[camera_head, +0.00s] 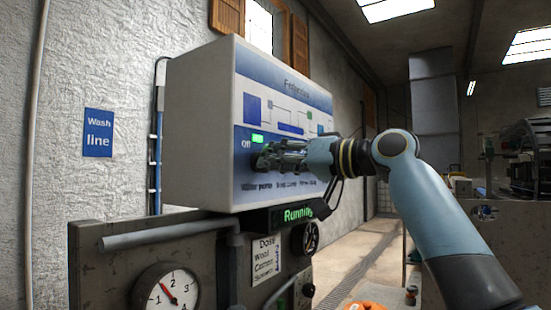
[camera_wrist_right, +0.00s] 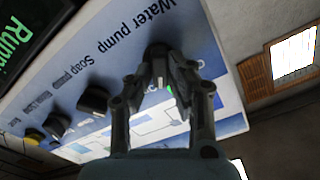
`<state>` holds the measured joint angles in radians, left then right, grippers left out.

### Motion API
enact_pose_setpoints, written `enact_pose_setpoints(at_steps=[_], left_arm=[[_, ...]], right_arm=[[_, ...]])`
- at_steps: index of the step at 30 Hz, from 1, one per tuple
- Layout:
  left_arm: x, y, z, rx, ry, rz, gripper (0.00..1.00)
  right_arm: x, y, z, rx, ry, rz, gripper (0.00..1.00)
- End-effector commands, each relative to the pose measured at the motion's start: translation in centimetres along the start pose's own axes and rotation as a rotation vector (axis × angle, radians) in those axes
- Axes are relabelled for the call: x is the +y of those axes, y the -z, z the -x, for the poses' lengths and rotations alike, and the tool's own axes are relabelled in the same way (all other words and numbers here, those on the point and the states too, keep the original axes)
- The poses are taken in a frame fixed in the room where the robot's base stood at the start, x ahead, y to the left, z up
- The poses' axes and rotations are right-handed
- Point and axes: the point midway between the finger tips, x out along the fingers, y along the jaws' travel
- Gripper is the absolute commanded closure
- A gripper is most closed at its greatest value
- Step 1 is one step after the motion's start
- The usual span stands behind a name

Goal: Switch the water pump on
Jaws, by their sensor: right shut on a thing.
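The control panel (camera_head: 200,130) is a white box with a blue and white printed front. Its water pump knob (camera_wrist_right: 158,50) is dark and sits beside the "Water pump" label in the right wrist view. My right gripper (camera_head: 272,157) is at the panel's lower left, its fingers closed around this knob. The fingers (camera_wrist_right: 158,78) hide part of the knob, so its exact pointing is hard to tell. A green light (camera_head: 258,138) glows just above the knob, near the word "Off". My left gripper is in neither view.
A soap pump knob (camera_wrist_right: 93,99) and another dark knob (camera_wrist_right: 57,123) sit in the same row. Below the panel are a green "Running" display (camera_head: 297,214), a pressure gauge (camera_head: 166,293) and a handwheel (camera_head: 305,238). A "Wash line" sign (camera_head: 98,132) hangs on the left wall.

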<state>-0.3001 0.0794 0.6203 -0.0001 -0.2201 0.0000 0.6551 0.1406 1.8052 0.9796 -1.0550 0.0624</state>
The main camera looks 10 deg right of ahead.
Motion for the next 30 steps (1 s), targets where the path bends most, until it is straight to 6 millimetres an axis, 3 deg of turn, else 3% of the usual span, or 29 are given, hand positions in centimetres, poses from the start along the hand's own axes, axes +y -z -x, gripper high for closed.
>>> enact_pose_setpoints(at_steps=[10,11,16,25,30], left_arm=[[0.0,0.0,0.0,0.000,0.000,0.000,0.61],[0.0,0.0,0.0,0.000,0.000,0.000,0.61],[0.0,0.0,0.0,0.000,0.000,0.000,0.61],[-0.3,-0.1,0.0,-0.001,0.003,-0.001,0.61],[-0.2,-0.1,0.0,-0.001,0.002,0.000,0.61]], right_arm=[[0.0,0.0,0.0,0.002,0.001,-0.006,1.00],[0.0,0.0,0.0,0.002,0.001,-0.006,0.81],[0.0,0.0,0.0,0.001,0.001,-0.005,0.60],[0.0,0.0,0.2,0.001,0.000,-0.003,0.60],[0.2,0.0,2.5,-0.001,-0.004,0.000,0.60]])
